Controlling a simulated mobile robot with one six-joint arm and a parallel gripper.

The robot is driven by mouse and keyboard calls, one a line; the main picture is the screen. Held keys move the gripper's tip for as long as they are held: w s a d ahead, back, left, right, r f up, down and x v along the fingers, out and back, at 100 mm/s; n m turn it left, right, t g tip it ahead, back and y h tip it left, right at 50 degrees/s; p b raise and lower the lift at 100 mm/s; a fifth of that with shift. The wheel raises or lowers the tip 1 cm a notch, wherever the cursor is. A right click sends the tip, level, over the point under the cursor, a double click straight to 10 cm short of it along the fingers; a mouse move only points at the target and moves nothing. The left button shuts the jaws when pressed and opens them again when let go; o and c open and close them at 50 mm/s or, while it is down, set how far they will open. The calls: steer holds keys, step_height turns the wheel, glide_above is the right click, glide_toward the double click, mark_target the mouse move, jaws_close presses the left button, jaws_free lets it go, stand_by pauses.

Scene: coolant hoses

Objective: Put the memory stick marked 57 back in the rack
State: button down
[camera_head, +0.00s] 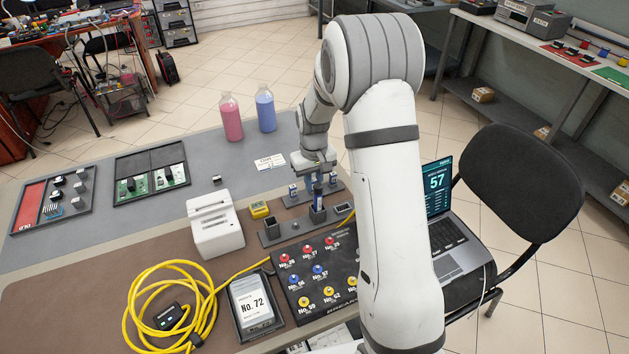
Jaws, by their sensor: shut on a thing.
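My gripper (317,180) points down over the grey socket stands near the middle of the table. It is shut on a small dark stick with a blue part (317,194); the number on it is too small to read. The stick's lower end is at or just above a dark socket of the front grey stand (297,231); I cannot tell whether it is inside. A second grey stand (290,201) lies behind, with small blue-marked sticks (293,190) upright in it. The laptop screen (437,181) shows 57. My arm hides part of the area to the right.
A black board with numbered red, blue and yellow knobs (319,272) lies in front. Pink (231,118) and blue (265,109) bottles stand behind.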

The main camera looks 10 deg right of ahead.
steer(key=c, duration=0.9)
jaws_free()
steer(key=shift+r+p, duration=2.8)
steer(key=shift+r, duration=1.75)
